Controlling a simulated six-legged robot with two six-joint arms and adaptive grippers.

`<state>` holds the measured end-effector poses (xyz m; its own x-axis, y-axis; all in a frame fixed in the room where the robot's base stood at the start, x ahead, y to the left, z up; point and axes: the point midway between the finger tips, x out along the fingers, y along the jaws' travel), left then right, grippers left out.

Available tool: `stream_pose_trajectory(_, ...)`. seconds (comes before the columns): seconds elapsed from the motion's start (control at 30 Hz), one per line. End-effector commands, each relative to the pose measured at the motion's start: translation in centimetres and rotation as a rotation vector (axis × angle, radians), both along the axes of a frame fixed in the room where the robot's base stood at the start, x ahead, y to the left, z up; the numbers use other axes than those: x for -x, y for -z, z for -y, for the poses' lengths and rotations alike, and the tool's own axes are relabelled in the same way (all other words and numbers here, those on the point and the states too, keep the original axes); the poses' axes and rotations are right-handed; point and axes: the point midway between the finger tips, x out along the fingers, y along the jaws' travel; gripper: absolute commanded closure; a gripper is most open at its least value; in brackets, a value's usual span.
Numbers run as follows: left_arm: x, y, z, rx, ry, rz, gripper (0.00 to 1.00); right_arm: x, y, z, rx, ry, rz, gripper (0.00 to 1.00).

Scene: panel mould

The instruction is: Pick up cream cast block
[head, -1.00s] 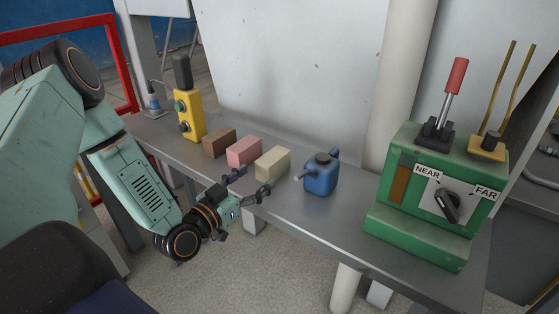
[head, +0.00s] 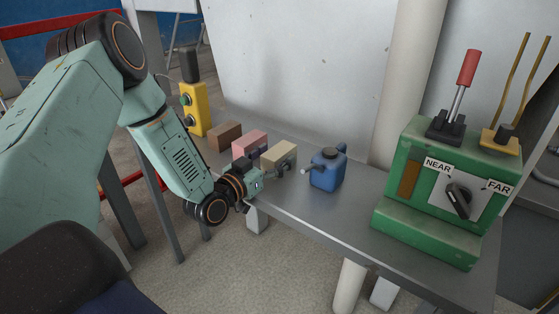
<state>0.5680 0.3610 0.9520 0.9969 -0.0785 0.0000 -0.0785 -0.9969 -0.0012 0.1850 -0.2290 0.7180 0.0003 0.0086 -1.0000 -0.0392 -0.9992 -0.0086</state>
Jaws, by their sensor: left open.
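The cream cast block (head: 282,153) lies on the grey metal bench, at the right end of a short row of blocks. My left gripper (head: 268,161) is open at the front of the cream block, with its fingers pointing toward it. One finger shows near the block's lower right side and the other near its left side. I cannot tell whether they touch it. The gripper partly hides the block's front. My right gripper is not in view.
A pink block (head: 249,143) and a brown block (head: 225,136) lie left of the cream one. A blue can (head: 328,170) stands close on the right. A yellow button box (head: 196,108) and a green lever console (head: 437,190) stand on the bench (head: 300,212).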

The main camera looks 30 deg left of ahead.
Motion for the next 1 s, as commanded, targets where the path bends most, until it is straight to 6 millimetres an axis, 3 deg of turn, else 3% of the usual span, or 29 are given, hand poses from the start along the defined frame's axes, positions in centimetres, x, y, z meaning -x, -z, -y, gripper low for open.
stream_pose_trajectory(0.07, -0.04, 0.00, 0.01, 0.000, 0.000, 0.000, 0.31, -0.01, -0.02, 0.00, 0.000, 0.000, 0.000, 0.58)
stream_pose_trajectory(0.87, -0.02, -0.05, -0.01, -0.001, 0.000, 0.002, 0.99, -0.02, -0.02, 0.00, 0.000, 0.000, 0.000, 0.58)
stream_pose_trajectory(1.0, -0.04, -0.13, -0.02, -0.001, 0.000, 0.004, 1.00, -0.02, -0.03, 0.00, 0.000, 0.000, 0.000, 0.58)
